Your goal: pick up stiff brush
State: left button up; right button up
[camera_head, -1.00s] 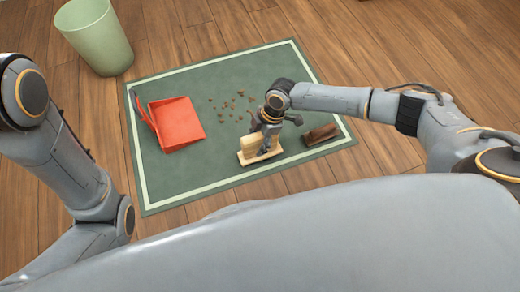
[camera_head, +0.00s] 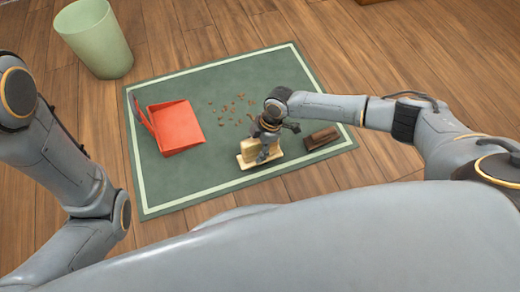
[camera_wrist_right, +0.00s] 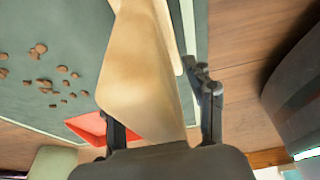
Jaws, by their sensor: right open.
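A pale wooden brush-like piece (camera_head: 247,152), with an upright block on a flat base, stands near the front of the green mat. My right gripper (camera_head: 266,142) is over it, pointing down, and hides part of it. In the right wrist view, the pale wooden piece (camera_wrist_right: 140,70) lies between the two open fingers of the gripper (camera_wrist_right: 160,105). A dark brown block-like piece (camera_head: 322,138) lies on the mat just right of the gripper. I cannot tell for sure which is the stiff brush. My left gripper is out of view.
The green mat (camera_head: 200,188) with a pale border lies on a wooden floor. A red dustpan (camera_head: 175,127) is on its left side. Several brown crumbs (camera_head: 238,100) lie in the middle. A light green bin (camera_head: 95,40) stands beyond the mat's far left corner.

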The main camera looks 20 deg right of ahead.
grip_shut()
dwell(0.4)
